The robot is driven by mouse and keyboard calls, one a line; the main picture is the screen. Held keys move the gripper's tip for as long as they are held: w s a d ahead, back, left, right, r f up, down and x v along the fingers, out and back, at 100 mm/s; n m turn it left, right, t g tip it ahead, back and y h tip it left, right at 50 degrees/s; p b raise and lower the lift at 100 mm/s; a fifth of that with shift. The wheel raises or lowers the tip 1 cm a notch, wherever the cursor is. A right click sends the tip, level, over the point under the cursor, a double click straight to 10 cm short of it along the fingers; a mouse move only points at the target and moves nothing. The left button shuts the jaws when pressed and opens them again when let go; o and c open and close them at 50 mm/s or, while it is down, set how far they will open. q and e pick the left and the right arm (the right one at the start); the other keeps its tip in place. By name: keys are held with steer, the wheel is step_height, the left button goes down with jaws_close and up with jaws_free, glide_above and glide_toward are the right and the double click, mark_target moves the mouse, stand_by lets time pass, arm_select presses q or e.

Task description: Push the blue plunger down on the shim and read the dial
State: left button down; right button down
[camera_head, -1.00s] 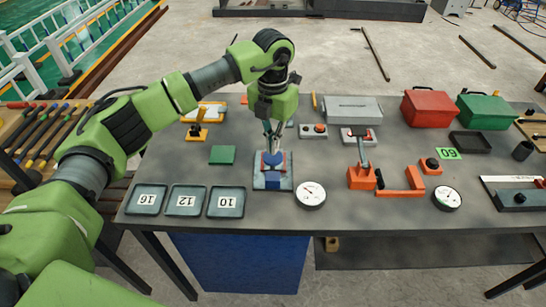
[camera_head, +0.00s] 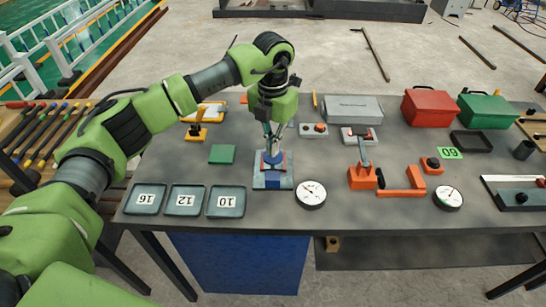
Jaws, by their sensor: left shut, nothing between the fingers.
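The blue plunger (camera_head: 273,157) stands on a small fixture (camera_head: 273,183) with a pale base and a blue front part, near the front middle of the table. My left gripper (camera_head: 272,148) points down with its fingers shut and empty, right at the top of the plunger. I cannot tell whether the fingertips touch it. The shim is hidden or too small to make out. A white round dial (camera_head: 311,193) with a dark needle lies just right of the fixture; its reading is too small to tell. My right gripper is not in view.
An orange clamp (camera_head: 362,174) and a second dial (camera_head: 448,197) are to the right. Red (camera_head: 430,108) and green boxes (camera_head: 486,111) stand behind.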

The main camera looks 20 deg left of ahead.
arm_select(q)
steer(key=shift+f+b, duration=0.75)
steer(key=shift+f, duration=0.45)
steer(key=shift+r, duration=0.1)
steer(key=shift+r+p, duration=0.6)
steer(key=shift+r, duration=0.3)
steer(key=shift+r+p, duration=1.3)
steer(key=shift+r, duration=1.3)
steer(key=shift+f, duration=0.1)
